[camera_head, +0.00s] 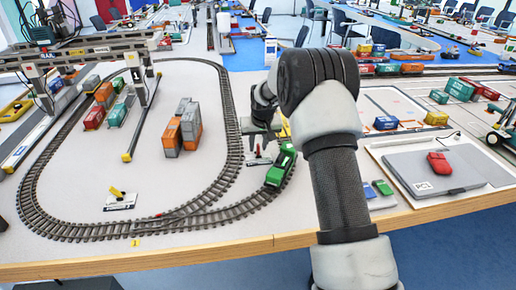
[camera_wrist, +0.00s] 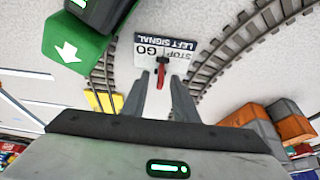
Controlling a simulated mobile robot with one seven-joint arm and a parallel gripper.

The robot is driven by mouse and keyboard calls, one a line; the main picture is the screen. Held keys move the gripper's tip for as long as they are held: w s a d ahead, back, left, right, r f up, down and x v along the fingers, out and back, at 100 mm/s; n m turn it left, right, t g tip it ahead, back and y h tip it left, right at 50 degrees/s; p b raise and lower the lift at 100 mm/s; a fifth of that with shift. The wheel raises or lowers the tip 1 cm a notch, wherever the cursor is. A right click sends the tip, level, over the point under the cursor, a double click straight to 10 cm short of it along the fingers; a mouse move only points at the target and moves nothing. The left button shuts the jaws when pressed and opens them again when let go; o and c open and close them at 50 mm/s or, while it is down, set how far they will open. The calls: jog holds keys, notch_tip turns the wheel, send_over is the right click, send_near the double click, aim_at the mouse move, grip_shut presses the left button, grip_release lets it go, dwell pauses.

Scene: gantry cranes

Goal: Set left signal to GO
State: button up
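The left signal (camera_wrist: 152,52) is a white plate with a black LEFT SIGNAL heading and the words STOP and GO, seen upside down in the wrist view.
A green locomotive (camera_head: 280,168) stands on the track close by and fills the wrist view's upper left (camera_wrist: 75,45). Stacked orange and grey containers (camera_head: 190,128) stand to the left. Another plate with a yellow lever (camera_head: 120,200) lies at lower left. A gantry crane (camera_head: 95,48) stands behind.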

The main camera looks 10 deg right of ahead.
jog(key=shift+w+f, duration=0.2)
jog(key=shift+f, duration=0.3)
grip_shut()
